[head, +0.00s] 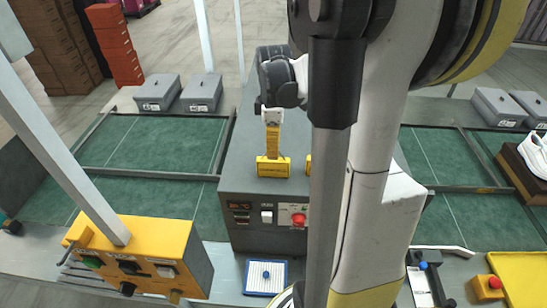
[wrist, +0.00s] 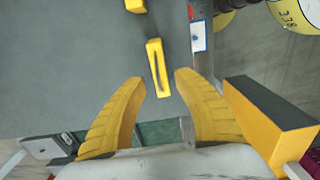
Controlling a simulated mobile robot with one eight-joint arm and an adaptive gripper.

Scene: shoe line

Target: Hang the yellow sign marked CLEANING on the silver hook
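A yellow sign (head: 273,168) with small dark lettering, too small to read surely, stands on the grey cabinet top. It shows from above as a slim slotted yellow shape (wrist: 157,67) in the wrist view. A second yellow sign (head: 308,165) is mostly hidden behind my arm; a yellow piece shows at the wrist view's top edge (wrist: 135,5). My gripper (head: 273,150) is above the first sign, fingers pointing down. In the wrist view my gripper (wrist: 157,78) is open and empty, with the sign near the gap between its fingertips. I cannot make out the silver hook surely.
The grey cabinet (head: 240,150) has switches and a red button on its front. A yellow control box (head: 150,235) with a slanted post stands at left. A white pad with a blue knob (head: 265,277) lies in front. Green belts (head: 150,150) flank the cabinet.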

